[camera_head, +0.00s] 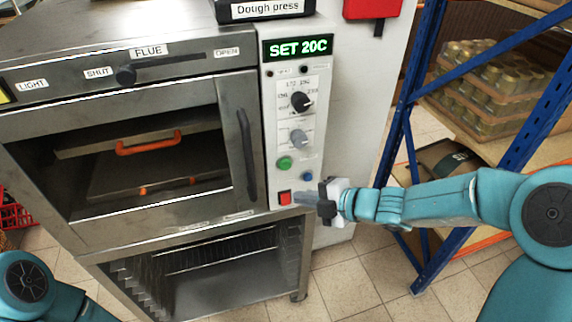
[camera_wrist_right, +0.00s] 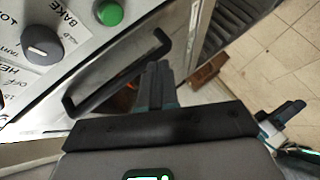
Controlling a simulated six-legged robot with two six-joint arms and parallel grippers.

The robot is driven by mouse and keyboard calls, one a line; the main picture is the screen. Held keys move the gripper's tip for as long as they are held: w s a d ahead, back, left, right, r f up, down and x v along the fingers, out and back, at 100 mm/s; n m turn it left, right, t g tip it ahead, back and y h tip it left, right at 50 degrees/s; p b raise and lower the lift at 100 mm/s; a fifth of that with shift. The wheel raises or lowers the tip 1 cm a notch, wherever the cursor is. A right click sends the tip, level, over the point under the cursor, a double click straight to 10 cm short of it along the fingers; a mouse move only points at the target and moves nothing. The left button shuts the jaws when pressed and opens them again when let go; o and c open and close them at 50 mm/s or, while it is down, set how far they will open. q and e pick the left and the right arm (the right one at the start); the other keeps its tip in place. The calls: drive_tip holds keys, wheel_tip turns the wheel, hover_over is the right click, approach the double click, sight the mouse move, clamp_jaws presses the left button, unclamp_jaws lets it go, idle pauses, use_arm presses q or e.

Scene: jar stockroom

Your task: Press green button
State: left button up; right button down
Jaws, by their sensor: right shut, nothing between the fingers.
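The round green button (camera_head: 285,162) is on the oven's control panel, left of a small blue button (camera_head: 308,176) and above a square red button (camera_head: 285,197). The green button also shows at the top of the right wrist view (camera_wrist_right: 109,13). My right gripper (camera_head: 300,197) is shut and empty. In the head view its fingertips appear lower right of the green button, close to the red one; I cannot tell whether they touch the panel. The shut fingers also show in the right wrist view (camera_wrist_right: 158,72).
The steel oven (camera_head: 130,90) has a glass door with a dark handle (camera_head: 246,140). A lit display (camera_head: 297,47) reads "SET 20C", above two knobs. A blue-framed shelf (camera_head: 404,125) with jars (camera_head: 490,75) stands right. Tiled floor (camera_head: 345,285) is free below.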

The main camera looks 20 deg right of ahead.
sight(285, 165)
drive_tip(key=w+p, duration=0.3)
drive_tip(key=w, duration=0.4)
drive_tip(key=shift+w+a, duration=0.15)
drive_tip(key=shift+w, duration=0.05)
drive_tip(key=shift+w, duration=0.1)
idle(1.8)
drive_tip(key=shift+w, duration=0.35)
